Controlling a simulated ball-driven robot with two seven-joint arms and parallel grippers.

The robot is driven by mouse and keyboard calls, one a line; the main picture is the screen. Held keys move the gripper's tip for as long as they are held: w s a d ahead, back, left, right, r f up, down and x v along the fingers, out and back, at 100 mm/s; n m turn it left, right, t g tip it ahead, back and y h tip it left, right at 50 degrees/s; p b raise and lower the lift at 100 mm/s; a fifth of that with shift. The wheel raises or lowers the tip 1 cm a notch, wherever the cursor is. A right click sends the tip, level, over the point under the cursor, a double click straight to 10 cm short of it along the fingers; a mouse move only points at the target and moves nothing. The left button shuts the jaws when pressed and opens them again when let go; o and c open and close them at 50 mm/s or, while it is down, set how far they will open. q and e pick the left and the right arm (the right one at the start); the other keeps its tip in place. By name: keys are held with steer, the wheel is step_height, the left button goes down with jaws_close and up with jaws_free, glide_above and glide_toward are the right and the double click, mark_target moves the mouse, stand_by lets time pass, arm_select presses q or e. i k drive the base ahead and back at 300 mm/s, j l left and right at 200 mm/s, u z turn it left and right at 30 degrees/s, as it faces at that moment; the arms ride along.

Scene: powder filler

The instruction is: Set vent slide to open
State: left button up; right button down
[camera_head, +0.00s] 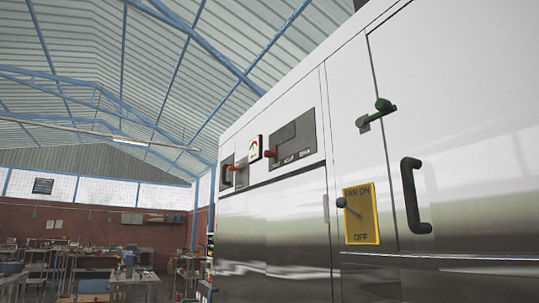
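A dark panel (294,138) with a recessed darker rectangle is set in the upper front of the large steel machine. A red-tipped handle (270,153) sticks out at the panel's left end. This looks like the vent slide, but I cannot be sure of its setting. Further left, a second small dark panel bears another red-tipped handle (235,168). Neither of my grippers is in view.
To the right are a yellow fan plate (361,213) with a blue-tipped lever, a green latch handle (376,114) and a black door handle (414,196). Cluttered workbenches (95,270) stand far left.

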mark_target(270, 152)
steer(key=i+j+z, duration=0.3)
steer(key=i+j, duration=0.6)
